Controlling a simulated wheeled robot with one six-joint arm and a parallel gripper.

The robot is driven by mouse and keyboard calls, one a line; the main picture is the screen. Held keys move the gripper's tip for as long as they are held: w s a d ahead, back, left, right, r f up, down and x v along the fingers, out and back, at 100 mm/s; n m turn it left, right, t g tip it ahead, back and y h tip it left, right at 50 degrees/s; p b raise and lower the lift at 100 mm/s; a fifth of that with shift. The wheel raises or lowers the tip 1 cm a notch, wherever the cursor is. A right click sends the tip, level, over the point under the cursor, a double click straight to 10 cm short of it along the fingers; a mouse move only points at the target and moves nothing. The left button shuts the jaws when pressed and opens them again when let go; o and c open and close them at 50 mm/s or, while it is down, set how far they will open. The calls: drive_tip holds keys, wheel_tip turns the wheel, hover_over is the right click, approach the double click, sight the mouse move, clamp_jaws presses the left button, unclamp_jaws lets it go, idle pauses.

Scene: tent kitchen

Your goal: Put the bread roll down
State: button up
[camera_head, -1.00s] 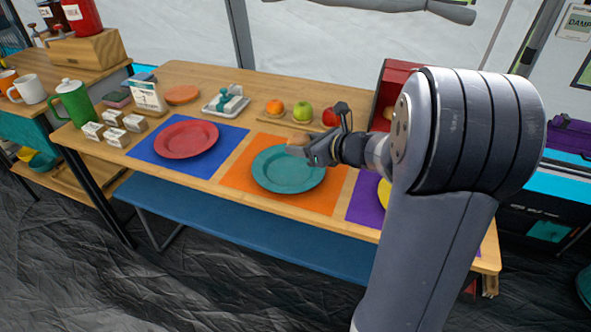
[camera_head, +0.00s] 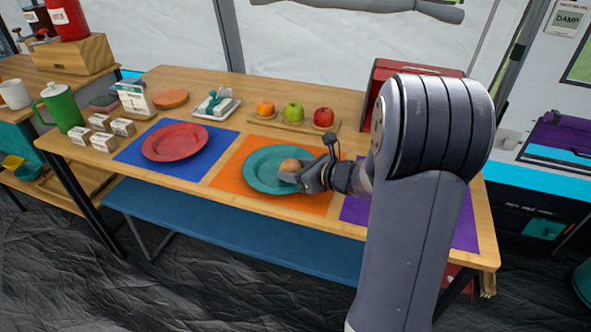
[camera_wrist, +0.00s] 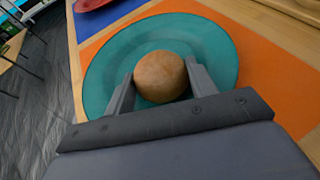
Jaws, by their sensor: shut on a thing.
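The bread roll (camera_head: 289,165) is round and tan-brown. In the wrist view the roll (camera_wrist: 160,77) sits between the two fingers of my gripper (camera_wrist: 160,84), which is shut on it. My gripper (camera_head: 298,174) reaches in from the right in the head view. The roll is over the teal plate (camera_head: 262,180), which lies on an orange mat (camera_head: 308,203). The teal plate also shows around the roll in the wrist view (camera_wrist: 105,65). I cannot tell whether the roll touches the plate.
A red plate (camera_head: 175,142) on a blue mat (camera_head: 130,155) lies to the left. A purple mat (camera_head: 465,225) is at right, partly behind my arm. An orange (camera_head: 265,109), a green apple (camera_head: 293,112) and a red apple (camera_head: 324,117) stand behind on a board. White boxes (camera_head: 123,127) stand far left.

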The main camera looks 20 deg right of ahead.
drive_tip(key=o, duration=0.7)
drive_tip(key=shift+c, duration=0.2)
drive_tip(key=shift+r+p, duration=0.25)
drive_tip(key=shift+p, duration=0.2)
drive_tip(key=p+v, duration=0.1)
drive_tip(key=v, duration=1.1)
